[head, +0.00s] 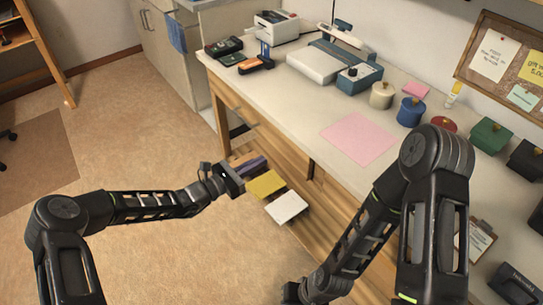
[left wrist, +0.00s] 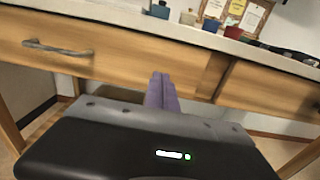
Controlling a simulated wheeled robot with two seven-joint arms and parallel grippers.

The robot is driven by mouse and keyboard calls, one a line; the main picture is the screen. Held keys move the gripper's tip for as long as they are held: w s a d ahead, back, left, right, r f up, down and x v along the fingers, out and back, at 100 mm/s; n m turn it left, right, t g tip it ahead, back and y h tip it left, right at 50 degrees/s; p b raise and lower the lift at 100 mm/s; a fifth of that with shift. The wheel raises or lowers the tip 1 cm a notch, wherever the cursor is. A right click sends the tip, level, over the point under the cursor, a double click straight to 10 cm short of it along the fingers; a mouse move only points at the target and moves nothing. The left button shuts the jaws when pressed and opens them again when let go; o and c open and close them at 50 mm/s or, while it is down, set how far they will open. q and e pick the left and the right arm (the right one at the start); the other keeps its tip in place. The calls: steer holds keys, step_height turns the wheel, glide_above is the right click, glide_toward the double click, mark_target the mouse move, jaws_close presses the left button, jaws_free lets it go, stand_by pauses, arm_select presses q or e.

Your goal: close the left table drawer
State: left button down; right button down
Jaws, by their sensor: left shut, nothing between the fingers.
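The wooden left table drawer (left wrist: 110,62) with its grey bar handle (left wrist: 57,48) is across the left wrist view. Its front (head: 236,104) also shows at the table's left end in the head view. It seems to stand out slightly from the frame beside it, but how far is hard to tell. My left gripper (head: 234,181) is in front of the table, below the tabletop and apart from the drawer. Its fingers (left wrist: 162,92) are shut together with nothing between them.
A second drawer front (left wrist: 262,88) lies to the right. The tabletop (head: 290,95) holds a scale (head: 316,62), canisters, and a pink sheet (head: 358,138). Below it are a yellow item (head: 266,184) and a white item (head: 286,207).

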arm_select(q)
steer(key=v, duration=0.5)
steer(key=shift+s+a, duration=0.2)
steer(key=shift+a, duration=0.05)
steer(key=s+f+m+g+y+p, duration=0.1)
steer(key=s+f+m+g+y, duration=0.4)
steer(key=s+f, duration=0.5)
steer(key=s+f+m+g+y+p, duration=0.15)
steer(key=s+f+m+g, duration=0.25)
steer(key=s+f+m, duration=0.6)
steer(key=s+a+r+m+y+p, duration=0.2)
steer(key=s+r+m, duration=0.1)
steer(key=s, duration=0.3)
steer(key=s+a+r+m+y+p, duration=0.2)
steer(key=s+r+m, duration=0.2)
steer(key=s, duration=0.3)
steer(key=shift+r+m, duration=0.3)
steer(key=shift+s+a+y, duration=0.1)
steer(key=shift+a+y, duration=0.05)
steer(key=shift+y, duration=0.1)
